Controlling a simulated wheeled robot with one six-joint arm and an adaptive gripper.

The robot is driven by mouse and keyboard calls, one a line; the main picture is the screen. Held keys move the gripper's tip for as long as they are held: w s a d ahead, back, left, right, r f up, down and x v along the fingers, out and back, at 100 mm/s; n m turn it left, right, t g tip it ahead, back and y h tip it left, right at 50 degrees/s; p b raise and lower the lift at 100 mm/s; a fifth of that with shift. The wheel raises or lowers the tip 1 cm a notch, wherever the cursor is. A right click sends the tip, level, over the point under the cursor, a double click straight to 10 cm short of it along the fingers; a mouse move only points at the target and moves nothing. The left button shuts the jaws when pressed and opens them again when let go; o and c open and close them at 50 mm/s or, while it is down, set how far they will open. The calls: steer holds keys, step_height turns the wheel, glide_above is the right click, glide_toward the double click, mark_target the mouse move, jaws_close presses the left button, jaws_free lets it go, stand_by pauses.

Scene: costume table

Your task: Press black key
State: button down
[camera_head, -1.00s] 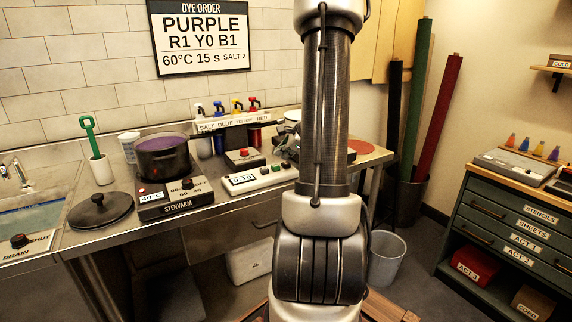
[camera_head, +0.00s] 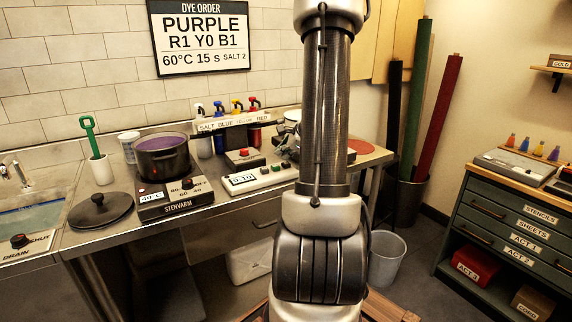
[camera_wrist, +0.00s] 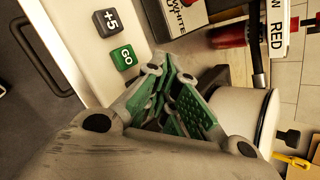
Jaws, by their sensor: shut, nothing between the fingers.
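The black key (camera_wrist: 107,22), marked +5, sits on a pale timer box (camera_wrist: 85,60) beside a green GO key (camera_wrist: 123,58) in the wrist view. In the head view the timer box (camera_head: 237,188) lies on the counter, its display seeming to read 0:10. My gripper (camera_wrist: 167,65), with green finger pads, is shut and empty. In the wrist view its tips appear to the right of the GO key, apart from the black key; their height above the box cannot be told. In the head view my arm largely hides the gripper.
A dark box with a red button (camera_head: 244,153) stands behind the timer. A hotplate (camera_head: 175,204) with a pot (camera_head: 163,158) is at its left. A white cylindrical container (camera_wrist: 247,112) is close beside my gripper.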

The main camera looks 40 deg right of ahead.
steer(key=shift+f, duration=0.1)
steer(key=shift+f, duration=0.35)
steer(key=shift+f, duration=0.45)
stand_by(0.7)
steer(key=shift+r, duration=0.9)
steer(key=shift+r, duration=2.5)
